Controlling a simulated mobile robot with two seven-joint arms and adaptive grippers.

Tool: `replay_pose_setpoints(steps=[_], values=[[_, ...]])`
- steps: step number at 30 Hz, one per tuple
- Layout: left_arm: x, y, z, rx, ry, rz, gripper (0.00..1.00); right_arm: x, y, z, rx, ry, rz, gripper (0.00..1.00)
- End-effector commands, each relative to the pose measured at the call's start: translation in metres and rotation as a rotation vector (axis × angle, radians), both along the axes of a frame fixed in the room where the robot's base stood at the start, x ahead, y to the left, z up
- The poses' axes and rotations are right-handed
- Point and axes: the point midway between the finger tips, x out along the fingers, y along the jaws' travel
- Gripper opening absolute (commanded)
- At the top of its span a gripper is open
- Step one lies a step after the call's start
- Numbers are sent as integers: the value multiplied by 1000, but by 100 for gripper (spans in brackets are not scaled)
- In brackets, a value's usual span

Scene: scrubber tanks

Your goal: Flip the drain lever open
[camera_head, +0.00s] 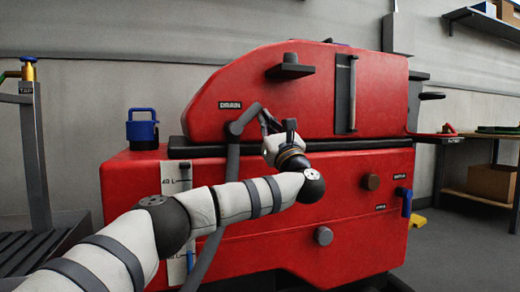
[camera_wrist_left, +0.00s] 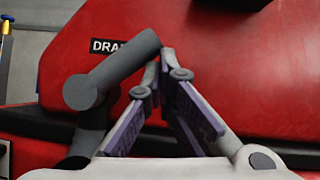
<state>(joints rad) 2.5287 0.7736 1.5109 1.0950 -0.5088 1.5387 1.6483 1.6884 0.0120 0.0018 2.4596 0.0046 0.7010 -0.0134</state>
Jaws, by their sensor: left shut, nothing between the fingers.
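The red scrubber tank (camera_head: 300,185) carries a black DRAIN label (camera_head: 230,105). Just below and right of the label is a grey drain lever (camera_head: 243,119), with a grey hose running down the tank front below it. In the left wrist view the lever (camera_wrist_left: 112,70) is a thick grey bar, slanting up to the right and partly covering the label. My left gripper (camera_head: 266,117) is at the lever's right end. In the wrist view its fingers (camera_wrist_left: 166,62) meet at their tips, empty, close beside that end; I cannot tell if they touch. My right gripper is not in view.
A blue-capped filler (camera_head: 142,128) stands on the tank's left top. A dark handle (camera_head: 290,68) sticks out above my gripper. A tap stand (camera_head: 35,150) is at far left, and a shelf table with boxes (camera_head: 490,180) at right.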

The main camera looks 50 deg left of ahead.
Motion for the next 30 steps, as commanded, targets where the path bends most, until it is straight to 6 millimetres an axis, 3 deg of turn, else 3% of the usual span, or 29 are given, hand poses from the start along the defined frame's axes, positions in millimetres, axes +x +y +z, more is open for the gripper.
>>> replay_pose_setpoints(steps=[30], values=[[-10, 3, 24, 2, 0, -1, 0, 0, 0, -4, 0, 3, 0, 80]])
